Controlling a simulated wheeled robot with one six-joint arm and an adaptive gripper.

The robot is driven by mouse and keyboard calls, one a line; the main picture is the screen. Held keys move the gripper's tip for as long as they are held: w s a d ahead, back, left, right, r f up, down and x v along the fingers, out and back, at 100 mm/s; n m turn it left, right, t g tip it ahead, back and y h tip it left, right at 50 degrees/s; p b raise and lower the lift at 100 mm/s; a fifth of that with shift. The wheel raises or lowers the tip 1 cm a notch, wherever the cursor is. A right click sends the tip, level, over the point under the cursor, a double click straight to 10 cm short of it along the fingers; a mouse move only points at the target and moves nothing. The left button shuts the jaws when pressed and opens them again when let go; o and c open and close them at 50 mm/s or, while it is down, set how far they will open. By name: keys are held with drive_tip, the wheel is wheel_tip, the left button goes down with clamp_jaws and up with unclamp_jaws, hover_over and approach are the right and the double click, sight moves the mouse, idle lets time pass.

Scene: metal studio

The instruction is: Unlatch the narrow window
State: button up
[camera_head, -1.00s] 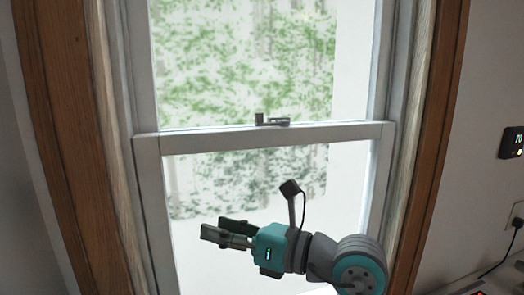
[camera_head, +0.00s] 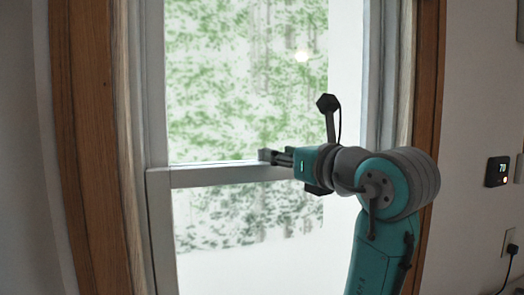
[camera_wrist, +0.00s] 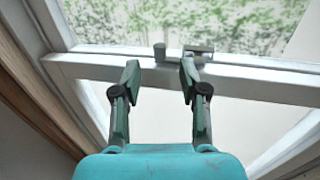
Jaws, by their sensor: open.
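The narrow window has a white frame, and its meeting rail (camera_head: 212,176) crosses the middle in the head view. The rail also shows in the wrist view (camera_wrist: 255,80). A small grey latch (camera_wrist: 184,51) sits on top of the rail, with a short post at its left and a lever reaching right. In the head view it is mostly hidden by my gripper (camera_head: 272,157), which is level with the rail top. In the wrist view my gripper (camera_wrist: 160,68) is open and empty. Its right fingertip overlaps the view of the lever; I cannot tell whether they touch.
Brown wooden trim (camera_head: 92,150) borders the window on the left, with more trim (camera_head: 428,110) on the right. A thermostat (camera_head: 497,171) and an outlet (camera_head: 511,240) with a plugged-in cord are on the right wall. The space left of my gripper is clear.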

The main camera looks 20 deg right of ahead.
sight(261, 150)
drive_tip(key=x, duration=0.8)
clamp_jaws()
